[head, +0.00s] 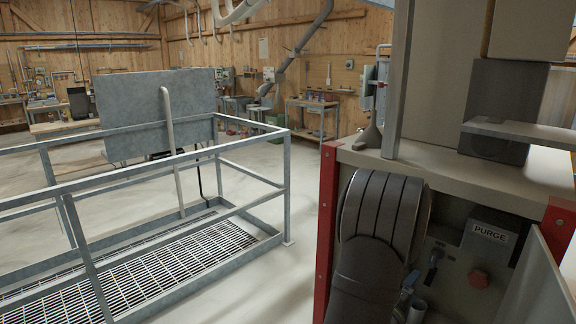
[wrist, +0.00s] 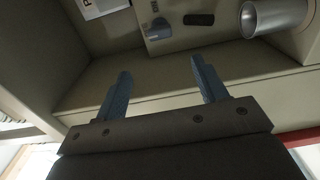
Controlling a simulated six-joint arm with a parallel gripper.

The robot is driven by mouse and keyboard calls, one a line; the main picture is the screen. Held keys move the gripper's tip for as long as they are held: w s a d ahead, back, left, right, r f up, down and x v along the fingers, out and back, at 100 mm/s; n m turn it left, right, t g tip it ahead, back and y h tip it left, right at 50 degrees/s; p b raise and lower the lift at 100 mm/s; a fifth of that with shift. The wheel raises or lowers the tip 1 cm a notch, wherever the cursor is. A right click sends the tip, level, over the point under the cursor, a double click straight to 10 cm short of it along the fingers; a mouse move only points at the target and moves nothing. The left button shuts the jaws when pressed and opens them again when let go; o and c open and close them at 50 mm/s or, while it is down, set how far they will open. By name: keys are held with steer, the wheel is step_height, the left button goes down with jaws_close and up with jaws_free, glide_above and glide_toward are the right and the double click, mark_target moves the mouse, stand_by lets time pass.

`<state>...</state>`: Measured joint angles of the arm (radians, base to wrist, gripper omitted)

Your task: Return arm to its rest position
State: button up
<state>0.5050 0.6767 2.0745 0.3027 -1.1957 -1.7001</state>
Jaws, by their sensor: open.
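My gripper (wrist: 160,66) shows in the wrist view with its two blue-grey fingers spread apart. Nothing is between them. The fingers point toward a beige panel (wrist: 220,40) and a ledge below it; I cannot tell whether they touch anything. In the head view the gripper cannot be made out. That view shows an open-fronted beige cabinet (head: 470,176) with red corner posts. Inside are a PURGE label (head: 491,232), a red knob (head: 479,279) and a blue-handled valve (head: 435,264).
In the wrist view, a metal cylinder (wrist: 275,17), a blue-grey knob (wrist: 157,28) and a dark block (wrist: 199,19) are on the panel. A galvanized railing (head: 285,190) surrounds a floor grate (head: 170,265) at left. Open floor and workbenches (head: 312,104) lie beyond.

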mark_target(431, 262)
steer(key=x, duration=1.6)
steer(key=shift+w+d, duration=0.15)
steer(key=shift+m, duration=0.7)
steer(key=m, duration=1)
steer(key=shift+m, duration=2.3)
